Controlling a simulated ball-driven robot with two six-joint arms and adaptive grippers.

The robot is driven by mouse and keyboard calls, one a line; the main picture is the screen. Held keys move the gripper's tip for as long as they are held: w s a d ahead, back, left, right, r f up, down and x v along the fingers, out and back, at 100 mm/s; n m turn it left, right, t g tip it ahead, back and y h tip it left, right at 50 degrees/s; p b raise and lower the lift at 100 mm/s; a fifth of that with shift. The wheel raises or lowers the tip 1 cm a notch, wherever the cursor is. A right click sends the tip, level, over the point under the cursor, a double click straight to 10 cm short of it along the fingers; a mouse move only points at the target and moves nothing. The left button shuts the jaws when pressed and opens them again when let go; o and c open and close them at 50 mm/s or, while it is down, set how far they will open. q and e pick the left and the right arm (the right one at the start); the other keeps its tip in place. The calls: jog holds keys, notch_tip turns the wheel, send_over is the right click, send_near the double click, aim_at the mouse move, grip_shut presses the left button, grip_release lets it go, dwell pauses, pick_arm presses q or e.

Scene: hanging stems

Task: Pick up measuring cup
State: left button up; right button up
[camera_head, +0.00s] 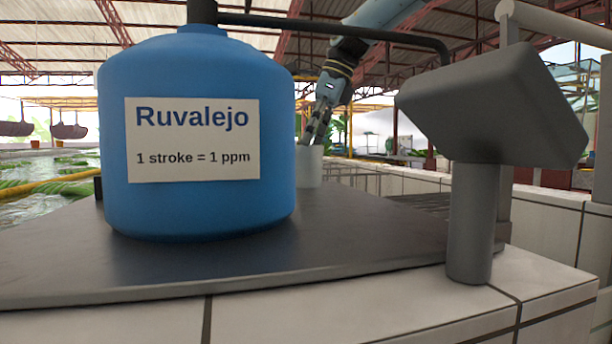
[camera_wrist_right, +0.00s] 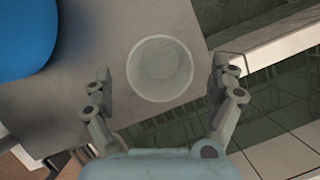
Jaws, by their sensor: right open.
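The measuring cup (camera_head: 309,166) is pale and whitish. In the head view it stands upright on the dark slab behind the blue container, partly hidden by it. My right gripper (camera_head: 317,128) reaches down to the cup from above. In the right wrist view the cup (camera_wrist_right: 160,68) shows its round open mouth, and it looks empty. My right gripper (camera_wrist_right: 163,88) is open, with one finger on each side of the cup and a small gap to each. My left gripper is not in view.
A large blue container (camera_head: 195,205) labelled "Ruvalejo" stands left of the cup. A dark pipe (camera_head: 345,28) runs from its top to the right. A grey box on a post (camera_head: 490,105) stands at the right. The slab (camera_head: 340,240) is bare in front.

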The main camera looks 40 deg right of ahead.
aim_at(306, 162)
jog(key=f, duration=0.3)
jog(key=f+b, duration=0.1)
jog(key=f, duration=0.1)
jog(key=shift+w+a+f, duration=0.15)
jog(key=shift+w+a, duration=0.05)
jog(key=shift+w, duration=0.05)
jog(key=shift+w+a+f, duration=0.1)
jog(key=shift+w+f, duration=0.05)
jog(key=c, duration=1.1)
